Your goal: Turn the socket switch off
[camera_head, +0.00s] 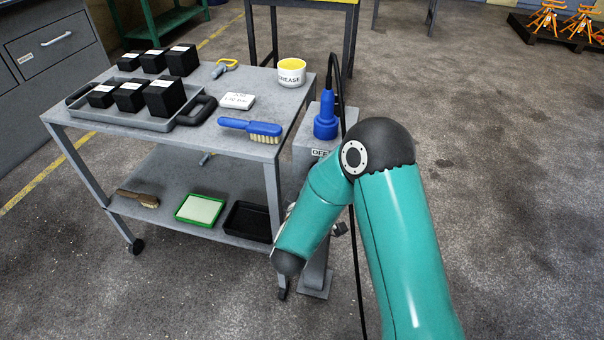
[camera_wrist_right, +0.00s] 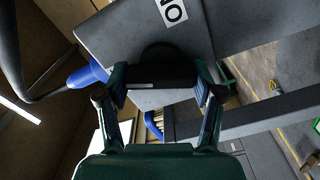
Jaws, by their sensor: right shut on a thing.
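The grey socket post (camera_head: 315,262) stands beside the trolley's right end, with a blue plug (camera_head: 326,122) on top and an OFF label (camera_head: 320,153) near its upper edge. My right forearm hides most of its front. In the right wrist view the black rotary switch (camera_wrist_right: 160,60) sits on the grey socket box (camera_wrist_right: 115,30), and an ON label (camera_wrist_right: 172,12) shows upside down beyond it. My right gripper (camera_wrist_right: 161,88) is shut on the switch, one finger on each side. The switch's exact setting is hard to read. My left gripper is in neither view.
The trolley (camera_head: 262,152) stands left of the post, carrying a tray of black blocks (camera_head: 180,123), a blue brush (camera_head: 250,129) and a grease tub (camera_head: 291,73). A black cable (camera_head: 356,250) hangs by the post.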

